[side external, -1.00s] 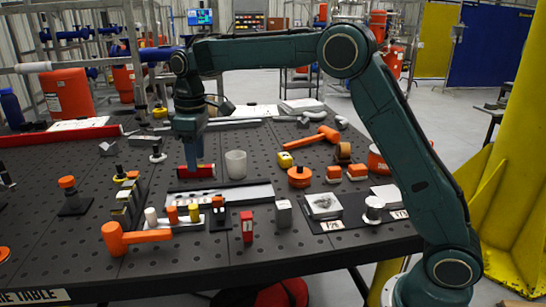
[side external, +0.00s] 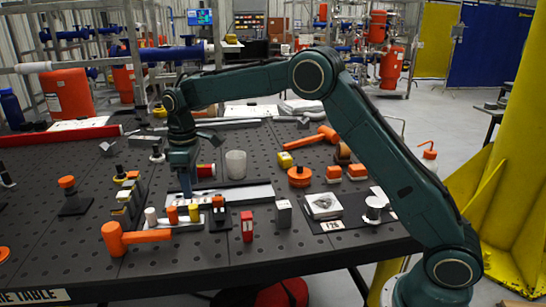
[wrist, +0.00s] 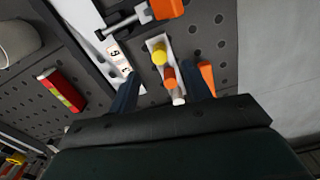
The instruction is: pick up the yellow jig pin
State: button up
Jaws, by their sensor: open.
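The yellow jig pin (side external: 194,212) stands at the right end of a small white holder (side external: 180,225), with an orange pin (side external: 173,214) and a white pin (side external: 151,216) to its left. In the wrist view, the yellow pin (wrist: 159,56) shows as a round yellow top just beyond my fingertips, near the line between them. The orange pin (wrist: 169,77) and white pin (wrist: 178,97) lie nearer my gripper's body. My gripper (side external: 187,194) is open and empty, pointing down just behind the pins. Its two fingers (wrist: 163,72) are spread to either side of the row.
An orange hammer (side external: 118,239) lies in front of the holder. A black clamp with an orange tip (side external: 218,213) stands close to its right. A red cylinder (side external: 205,170) and a grey cup (side external: 236,165) are farther back.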

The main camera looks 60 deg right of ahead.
aim_at(193, 206)
jog(key=shift+f, duration=1.85)
jog(key=shift+w+f, duration=0.1)
jog(key=shift+f, duration=2.5)
grip_shut()
jog(key=shift+r, duration=0.2)
notch_tip(193, 206, up, 20)
jog(key=shift+f, duration=0.15)
